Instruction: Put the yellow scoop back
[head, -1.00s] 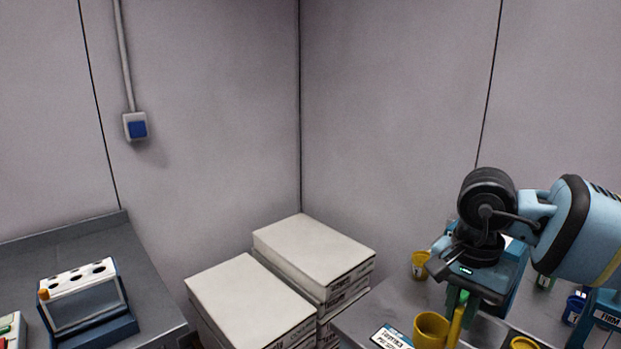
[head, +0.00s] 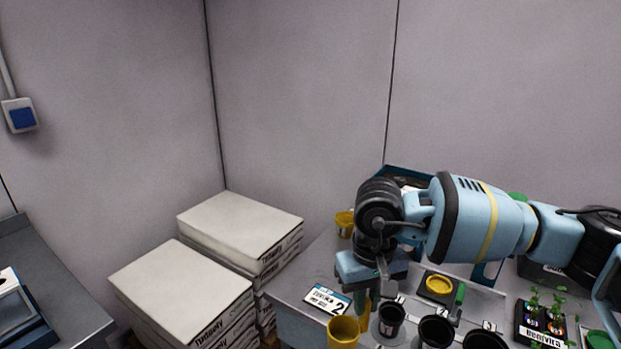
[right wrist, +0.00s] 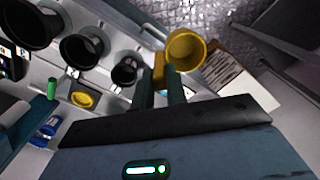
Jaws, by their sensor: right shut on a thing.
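The yellow scoop (head: 343,331) has a round cup and a straight handle. My right gripper (head: 368,295) is shut on its handle, and the cup hangs at the table's left front. In the right wrist view the scoop's cup (right wrist: 186,50) shows beyond the fingers (right wrist: 160,82), with the handle between them. A yellow round piece (head: 438,285) sits on a dark square base to the right of the gripper. I cannot tell whether it is a holder or a lid. My left gripper is not in view.
Black cups (head: 436,331) stand in a row right of the scoop, the nearest close to its handle. A sign marked 2 (head: 327,298) lies left. A green handle (head: 459,300), a small plant tray (head: 540,338) and a yellow cup (head: 345,222) are also there. Stacked boxes (head: 180,290) stand left.

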